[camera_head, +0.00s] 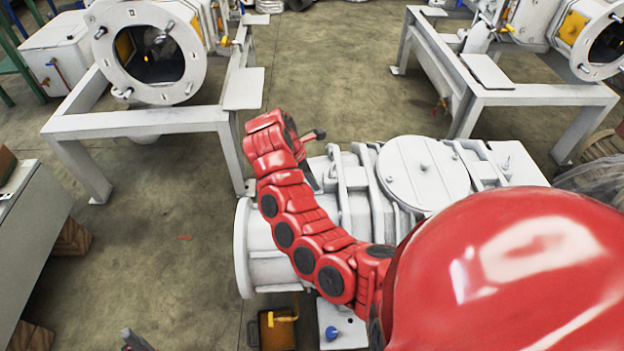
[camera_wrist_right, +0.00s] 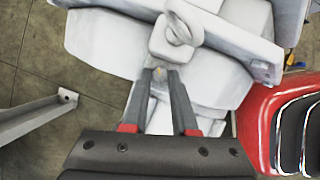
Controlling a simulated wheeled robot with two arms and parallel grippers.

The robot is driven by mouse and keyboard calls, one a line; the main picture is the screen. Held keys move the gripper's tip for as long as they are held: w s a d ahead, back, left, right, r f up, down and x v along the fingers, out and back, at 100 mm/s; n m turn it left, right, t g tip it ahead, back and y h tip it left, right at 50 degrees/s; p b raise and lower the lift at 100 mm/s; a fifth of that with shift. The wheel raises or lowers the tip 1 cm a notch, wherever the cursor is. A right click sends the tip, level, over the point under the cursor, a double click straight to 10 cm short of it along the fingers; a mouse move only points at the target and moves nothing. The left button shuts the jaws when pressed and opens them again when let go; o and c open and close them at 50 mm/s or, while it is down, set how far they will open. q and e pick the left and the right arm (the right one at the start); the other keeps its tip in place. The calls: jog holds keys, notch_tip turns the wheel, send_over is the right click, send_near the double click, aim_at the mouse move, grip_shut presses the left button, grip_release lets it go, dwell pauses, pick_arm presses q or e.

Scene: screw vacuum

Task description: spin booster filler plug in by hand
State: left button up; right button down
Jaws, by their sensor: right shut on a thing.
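The white vacuum booster (camera_head: 355,200) lies in front of me, with a round lid on top and a flanged opening at its left end. My red right arm reaches across it, and my right gripper (camera_head: 312,178) is largely hidden behind the wrist. In the right wrist view the two grey fingers (camera_wrist_right: 160,78) close in around a small pale piece (camera_wrist_right: 158,83), probably the filler plug. It is just below a white lifting ring (camera_wrist_right: 180,28) on the booster casting. The fingers cover most of the piece, so I cannot tell how it is seated. My left gripper is not in view.
White steel frames stand at the back left (camera_head: 135,122) and back right (camera_head: 540,94), carrying pump units. A grey cabinet (camera_head: 30,250) is at the left edge. A brown container with a yellow handle (camera_head: 275,330) sits below the booster. The floor between is mostly clear.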

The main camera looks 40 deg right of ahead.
jog(key=shift+r+p, duration=0.2)
jog(key=shift+p, duration=0.25)
jog(key=m+p, duration=0.1)
jog(key=p, duration=0.5)
jog(key=m+g+p, duration=0.1)
jog(key=p, duration=0.6)
jog(key=shift+w+r, duration=0.1)
jog(key=shift+r, duration=0.15)
jog(key=shift+d+f+m+p, duration=0.1)
jog(key=shift+f+m+p, duration=0.15)
jog(key=shift+m+p, duration=0.35)
jog(key=shift+f, duration=0.15)
jog(key=shift+w+f+m+g+y+b, duration=0.1)
jog(key=shift+f+m+g+y+b, duration=0.15)
jog(key=shift+m+b, duration=0.4)
jog(key=m+g+b, duration=0.1)
jog(key=m+b, duration=0.1)
jog(key=b, duration=0.2)
jog(key=shift+f+y, duration=0.1)
jog(key=shift+y, duration=0.25)
jog(key=shift+r+m+b, duration=0.25)
jog(key=shift+m+b, duration=0.5)
jog(key=shift+b, duration=0.1)
jog(key=shift+y, duration=0.3)
